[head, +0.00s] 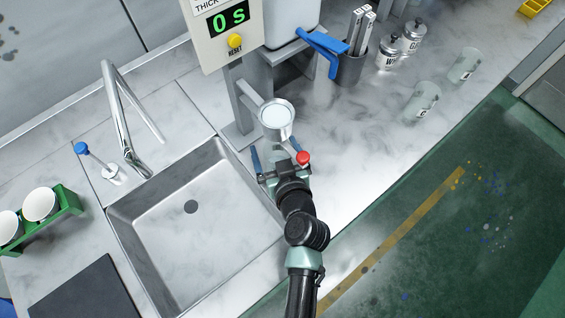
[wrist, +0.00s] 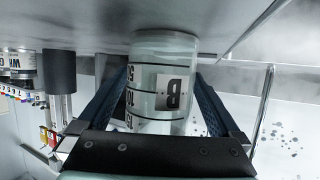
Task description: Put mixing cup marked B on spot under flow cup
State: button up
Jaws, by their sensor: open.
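The mixing cup marked B (wrist: 165,90) is a clear cup with black level lines and a B label. It appears upside down in the wrist view, its base against the grey counter. My gripper (head: 278,153) is open, with one blue finger on each side of the cup; small gaps show beside it. In the head view the flow cup (head: 276,117), a metal cup with pale contents, sits on the stand just beyond my gripper. Cup B is mostly hidden there by the flow cup and my gripper. The spot under the flow cup is hidden.
A red knob (head: 303,157) is close beside my gripper. The sink (head: 190,235) and faucet (head: 122,125) lie left. Two other clear cups (head: 422,101) (head: 465,65) stand right, near a tool holder (head: 351,68) and lidded tins (head: 390,52). The counter right of my gripper is clear.

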jog(key=b+v, duration=0.2)
jog(key=v, duration=0.9)
jog(key=shift+s+d+r, duration=0.1)
jog(key=shift+s+d, duration=0.05)
jog(key=shift+s, duration=0.2)
